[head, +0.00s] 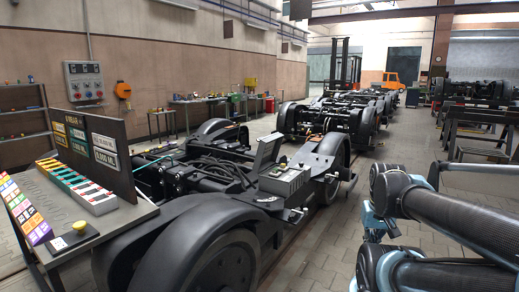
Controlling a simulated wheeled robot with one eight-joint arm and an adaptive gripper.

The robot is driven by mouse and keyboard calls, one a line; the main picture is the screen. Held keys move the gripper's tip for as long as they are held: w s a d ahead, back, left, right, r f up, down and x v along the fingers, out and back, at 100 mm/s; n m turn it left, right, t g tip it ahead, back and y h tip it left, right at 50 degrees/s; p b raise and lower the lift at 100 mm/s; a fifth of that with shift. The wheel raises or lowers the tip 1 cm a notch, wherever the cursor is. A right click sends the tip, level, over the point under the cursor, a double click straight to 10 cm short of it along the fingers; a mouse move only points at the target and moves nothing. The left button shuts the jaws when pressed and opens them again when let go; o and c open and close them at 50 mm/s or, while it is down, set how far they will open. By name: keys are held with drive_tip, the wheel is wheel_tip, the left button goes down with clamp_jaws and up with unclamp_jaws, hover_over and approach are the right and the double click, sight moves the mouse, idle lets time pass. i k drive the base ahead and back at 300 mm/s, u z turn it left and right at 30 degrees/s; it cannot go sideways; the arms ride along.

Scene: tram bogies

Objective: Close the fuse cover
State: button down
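A grey fuse box (287,180) sits on the near bogie, right of its middle, with small dark and reddish details on its front. Its cover (268,150) stands open, raised steeply at the box's left rear side. The hinge is too small to make out. My arm shows at the right edge, with black links and teal joints, apart from the box and to its right.
The near bogie's wheel (225,265) and frame lie in front of and around the box. A workbench (95,225) with coloured label blocks and a yellow button (80,227) stands at left. More bogies (345,115) line up behind. The paved floor (335,225) between bogie and arm is clear.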

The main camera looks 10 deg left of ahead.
sight(268, 149)
drive_tip(key=k, duration=0.55)
drive_tip(key=z, duration=0.5)
drive_tip(key=i, duration=0.95)
drive_tip(key=z, duration=0.4)
drive_tip(key=i, duration=1.1)
drive_tip(key=u, duration=0.95)
drive_tip(key=i, duration=0.95)
drive_tip(key=u, duration=0.6)
